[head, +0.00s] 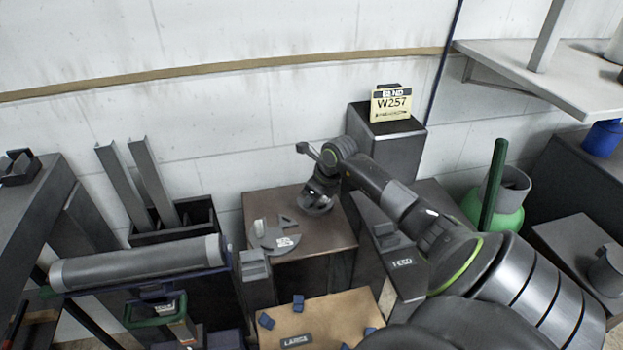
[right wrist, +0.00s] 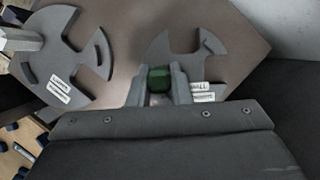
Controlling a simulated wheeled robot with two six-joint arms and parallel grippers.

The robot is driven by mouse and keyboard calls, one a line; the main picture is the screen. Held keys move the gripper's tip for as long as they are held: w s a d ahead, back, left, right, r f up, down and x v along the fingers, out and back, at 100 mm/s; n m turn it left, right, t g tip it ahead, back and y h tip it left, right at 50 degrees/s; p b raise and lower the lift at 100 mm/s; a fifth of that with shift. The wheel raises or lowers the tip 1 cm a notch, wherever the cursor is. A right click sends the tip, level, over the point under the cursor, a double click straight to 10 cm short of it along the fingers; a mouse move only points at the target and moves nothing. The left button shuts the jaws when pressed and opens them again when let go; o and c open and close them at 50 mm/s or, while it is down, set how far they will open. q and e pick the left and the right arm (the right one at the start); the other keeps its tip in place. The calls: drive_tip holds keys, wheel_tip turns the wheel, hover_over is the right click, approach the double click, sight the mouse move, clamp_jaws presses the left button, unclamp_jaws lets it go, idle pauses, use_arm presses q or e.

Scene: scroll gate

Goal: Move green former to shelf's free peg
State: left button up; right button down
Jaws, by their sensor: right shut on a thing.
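My right gripper (right wrist: 158,92) is shut on a green knob or block, which I take to be part of the green former (right wrist: 158,78). Around and beyond the fingers is a grey notched disc with white labels, partly hidden by the gripper. In the head view my right gripper (head: 317,201) is over the right side of a brown-topped stand (head: 335,238). I cannot tell whether the disc touches the top. The pale shelf (head: 520,70) is on the wall at upper right, with a grey upright on it. My left gripper is not in view.
A second grey notched disc (head: 276,238) lies on the stand, left of my gripper; it also shows in the right wrist view (right wrist: 85,82). A green post (head: 494,185) rises at right below the shelf.

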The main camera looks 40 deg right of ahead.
drive_tip(key=shift+f, duration=0.15)
idle(0.7)
drive_tip(key=c, duration=1.3)
unclamp_jaws()
drive_tip(key=shift+o, duration=0.2)
drive_tip(key=shift+f, duration=0.1)
drive_tip(key=b+v, duration=0.2)
drive_tip(key=v, duration=1.5)
drive_tip(key=shift+s+r, duration=0.2)
